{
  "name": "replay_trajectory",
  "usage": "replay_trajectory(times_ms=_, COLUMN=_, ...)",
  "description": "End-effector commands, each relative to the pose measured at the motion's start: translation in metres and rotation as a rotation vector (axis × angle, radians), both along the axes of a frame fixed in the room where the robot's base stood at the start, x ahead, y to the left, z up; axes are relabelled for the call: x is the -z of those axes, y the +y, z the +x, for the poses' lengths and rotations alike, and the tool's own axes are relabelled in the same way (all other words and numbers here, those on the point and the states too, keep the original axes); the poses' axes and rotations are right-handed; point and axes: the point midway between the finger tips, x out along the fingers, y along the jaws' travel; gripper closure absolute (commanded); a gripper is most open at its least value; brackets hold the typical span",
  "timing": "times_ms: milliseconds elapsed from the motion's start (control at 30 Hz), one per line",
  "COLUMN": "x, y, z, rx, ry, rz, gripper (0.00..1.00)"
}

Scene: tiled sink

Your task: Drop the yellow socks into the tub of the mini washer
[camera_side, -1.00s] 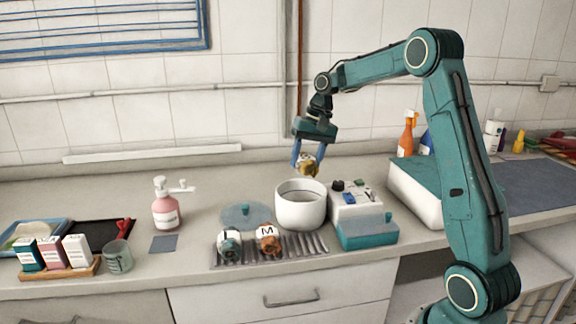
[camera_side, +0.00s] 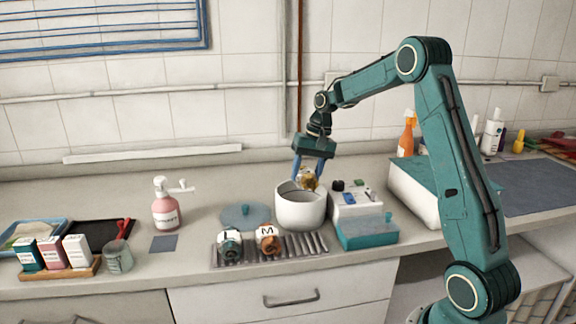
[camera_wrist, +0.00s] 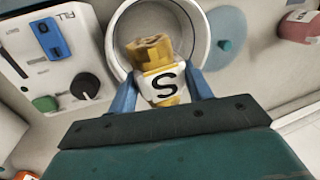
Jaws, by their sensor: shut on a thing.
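The yellow socks (camera_side: 308,180) are a small bundle with a white band marked S, seen best in the wrist view (camera_wrist: 160,82). My gripper (camera_side: 309,176) has its blue fingers shut on the socks, pointing down. The white round tub (camera_side: 301,211) of the mini washer stands directly below. In the wrist view the tub's rim (camera_wrist: 113,50) circles behind the socks. The washer's white control panel (camera_side: 350,199), with knobs and a blue switch, is right of the tub.
A teal round lid (camera_side: 245,215) lies left of the tub. Two more bundles, one teal (camera_side: 229,243) and one orange marked M (camera_side: 268,241), lie on a ribbed rack (camera_side: 290,247) in front. A pink soap bottle (camera_side: 166,207) stands farther left. A teal box (camera_side: 366,232) sits front right.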

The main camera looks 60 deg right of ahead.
Motion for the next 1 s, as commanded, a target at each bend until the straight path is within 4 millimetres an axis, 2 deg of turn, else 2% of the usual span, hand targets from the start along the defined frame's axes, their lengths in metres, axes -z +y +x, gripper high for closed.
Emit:
replay_trajectory(times_ms=300, x=0.019, y=0.0, z=0.0, rx=-0.001, ry=0.001, rz=0.0, gripper=0.72)
replay_trajectory(times_ms=633, x=0.02, y=0.0, z=0.0, rx=-0.001, ry=0.0, rz=-0.001, gripper=0.72)
replay_trajectory(times_ms=667, x=0.02, y=0.0, z=0.0, rx=-0.001, ry=0.0, rz=-0.001, gripper=0.44)
replay_trajectory(times_ms=767, x=0.02, y=0.0, z=0.0, rx=-0.001, ry=0.0, rz=-0.001, gripper=0.24)
replay_trajectory(times_ms=1000, x=0.02, y=0.0, z=0.0, rx=0.001, ry=0.001, rz=-0.001, gripper=0.24)
